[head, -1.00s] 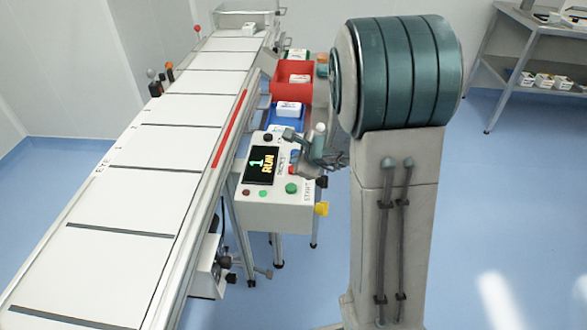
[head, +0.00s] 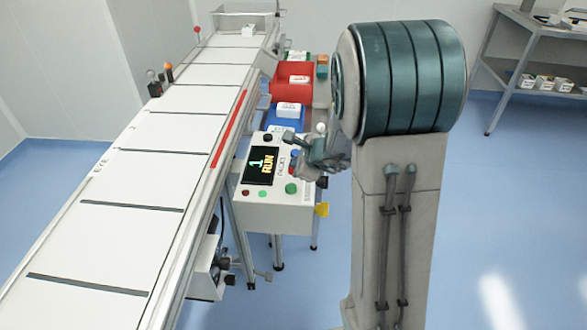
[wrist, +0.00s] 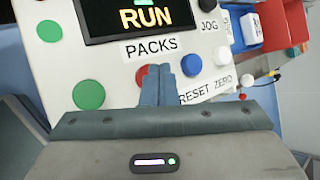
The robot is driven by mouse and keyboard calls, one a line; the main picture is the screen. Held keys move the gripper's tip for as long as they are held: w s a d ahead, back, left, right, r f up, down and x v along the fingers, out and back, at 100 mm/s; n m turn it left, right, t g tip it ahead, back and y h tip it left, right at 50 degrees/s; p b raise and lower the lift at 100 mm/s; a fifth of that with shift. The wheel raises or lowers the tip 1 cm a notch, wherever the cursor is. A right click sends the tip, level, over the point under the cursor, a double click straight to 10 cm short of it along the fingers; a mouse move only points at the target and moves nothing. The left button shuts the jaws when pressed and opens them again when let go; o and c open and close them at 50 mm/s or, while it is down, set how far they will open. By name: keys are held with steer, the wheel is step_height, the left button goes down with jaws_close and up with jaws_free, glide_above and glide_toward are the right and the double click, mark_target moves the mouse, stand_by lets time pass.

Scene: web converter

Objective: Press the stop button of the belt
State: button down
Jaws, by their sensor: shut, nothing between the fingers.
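The control box (head: 275,212) beside the belt (head: 130,205) has a display (head: 261,165) reading "1 RUN", also in the wrist view (wrist: 130,18). In the wrist view a red button (wrist: 143,74) lies right at my fingertips and is partly hidden by them; its label is not visible. A large green button (wrist: 88,95) is to its left and a blue button (wrist: 191,65) to its right. My gripper (wrist: 157,70) is shut and empty, its fingers over the panel. I cannot tell whether they touch the red button. The gripper also shows above the box in the head view (head: 297,169).
A white knob (wrist: 222,55) and "JOG" and "RESET ZERO" labels are near my fingers. Red (head: 285,88) and blue (head: 281,121) bins stand behind the box. A shelf table (head: 535,70) stands far right. Open blue floor lies right of the box.

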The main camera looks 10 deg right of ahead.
steer(key=shift+f+b, duration=0.45)
steer(key=shift+b, duration=0.05)
stand_by(0.3)
stand_by(0.4)
steer(key=shift+r+p, duration=0.8)
steer(key=shift+r, duration=0.3)
step_height(320, 180, up, 5)
steer(key=p, duration=0.4)
stand_by(0.5)
